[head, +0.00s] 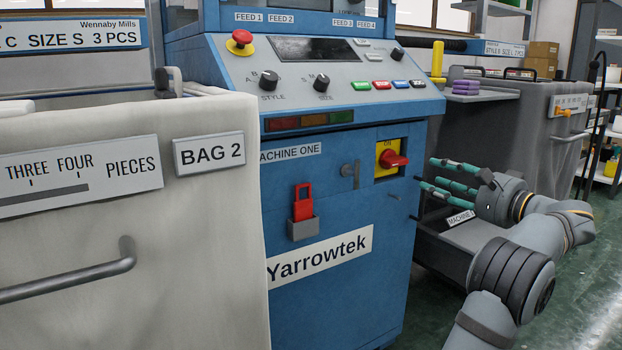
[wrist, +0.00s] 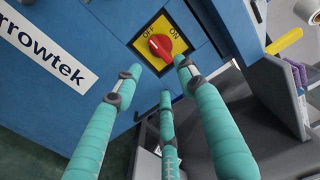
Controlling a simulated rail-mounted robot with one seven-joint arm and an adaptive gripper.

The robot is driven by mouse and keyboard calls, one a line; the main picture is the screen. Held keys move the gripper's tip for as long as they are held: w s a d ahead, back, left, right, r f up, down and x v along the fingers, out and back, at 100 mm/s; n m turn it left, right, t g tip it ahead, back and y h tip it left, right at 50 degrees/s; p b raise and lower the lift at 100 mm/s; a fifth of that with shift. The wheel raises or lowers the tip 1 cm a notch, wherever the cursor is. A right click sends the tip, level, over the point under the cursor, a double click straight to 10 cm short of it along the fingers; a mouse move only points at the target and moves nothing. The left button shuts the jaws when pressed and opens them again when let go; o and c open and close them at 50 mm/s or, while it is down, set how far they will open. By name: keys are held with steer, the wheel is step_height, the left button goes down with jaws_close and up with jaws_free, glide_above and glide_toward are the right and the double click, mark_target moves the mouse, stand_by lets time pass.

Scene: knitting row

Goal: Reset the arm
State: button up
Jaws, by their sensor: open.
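My gripper (head: 430,174) is to the right of the blue machine's front, its teal fingers spread and pointing left toward the red rotary switch (head: 393,160). It is open, with nothing between the fingers. The switch sits on a yellow plate marked OFF and ON. The fingertips appear apart from the knob in the head view; the exact gap is hard to tell.
A cream bag bin (head: 100,230) stands at left. A grey bin (head: 530,140) and shelf with purple pieces (head: 466,87) are behind my arm.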

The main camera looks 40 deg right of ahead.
mark_target(401, 165)
steer(key=w, duration=0.7)
steer(key=w+d, duration=0.1)
steer(key=w, duration=0.3)
steer(key=shift+w, duration=0.2)
steer(key=shift+s, duration=0.1)
steer(key=s+a, duration=0.1)
steer(key=s, duration=1)
steer(key=shift+m, duration=0.3)
steer(key=w, duration=0.7)
steer(key=w+d+p, duration=0.1)
steer(key=w, duration=0.3)
steer(key=shift+d+r, duration=0.1)
steer(key=shift+r, duration=0.15)
steer(key=shift+m+p, duration=0.6)
steer(key=shift+m, duration=0.3)
steer(key=shift+f+m, duration=0.25)
steer(key=shift+m, duration=0.25)
